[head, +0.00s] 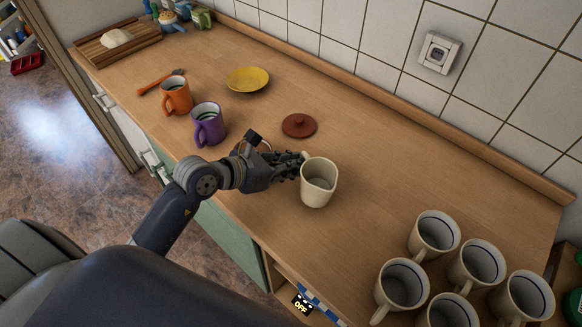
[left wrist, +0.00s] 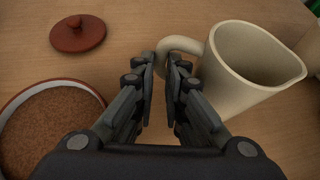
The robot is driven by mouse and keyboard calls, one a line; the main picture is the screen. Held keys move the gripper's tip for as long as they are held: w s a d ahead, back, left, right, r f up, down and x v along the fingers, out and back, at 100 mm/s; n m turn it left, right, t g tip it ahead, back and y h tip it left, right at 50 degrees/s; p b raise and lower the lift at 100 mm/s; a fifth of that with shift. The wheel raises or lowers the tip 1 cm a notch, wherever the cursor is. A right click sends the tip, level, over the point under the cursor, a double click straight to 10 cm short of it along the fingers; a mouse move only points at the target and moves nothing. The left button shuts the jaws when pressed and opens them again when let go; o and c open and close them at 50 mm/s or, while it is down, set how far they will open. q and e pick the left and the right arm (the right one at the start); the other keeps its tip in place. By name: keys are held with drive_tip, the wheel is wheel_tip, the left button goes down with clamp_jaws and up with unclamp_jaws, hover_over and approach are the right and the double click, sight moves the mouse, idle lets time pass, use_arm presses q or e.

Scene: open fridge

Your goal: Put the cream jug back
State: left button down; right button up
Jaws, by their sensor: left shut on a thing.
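The cream jug (head: 317,192) is a pale cream vessel with a spout and a loop handle, upright over the middle of the wooden counter. I cannot tell whether its base touches the counter. My left gripper (head: 300,166) reaches in from the left and is shut on the jug's handle. In the left wrist view the fingers (left wrist: 161,75) are at the handle, and the jug's body (left wrist: 245,75) is to their right. The inside of the jug looks empty. My right gripper is not in view.
A brown-filled bowl (left wrist: 45,130) and its red lid (head: 299,125) are close by. Several cream mugs (head: 434,234) stand at the lower right. Purple (head: 208,125) and orange (head: 176,96) mugs and a yellow dish (head: 247,80) are at the left. Counter right of the lid is clear.

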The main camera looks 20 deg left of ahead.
use_arm(q)
wheel_tip(320, 180, down, 2)
drive_tip(key=c, duration=1.9)
unclamp_jaws()
drive_tip(key=shift+s, duration=0.1)
drive_tip(key=shift+s+a+r, duration=0.15)
drive_tip(key=shift+s+a, duration=0.15)
drive_tip(key=shift+s, duration=0.1)
drive_tip(key=shift+b+v, duration=1.1)
drive_tip(key=shift+v, duration=4.4)
drive_tip(key=shift+r, duration=0.1)
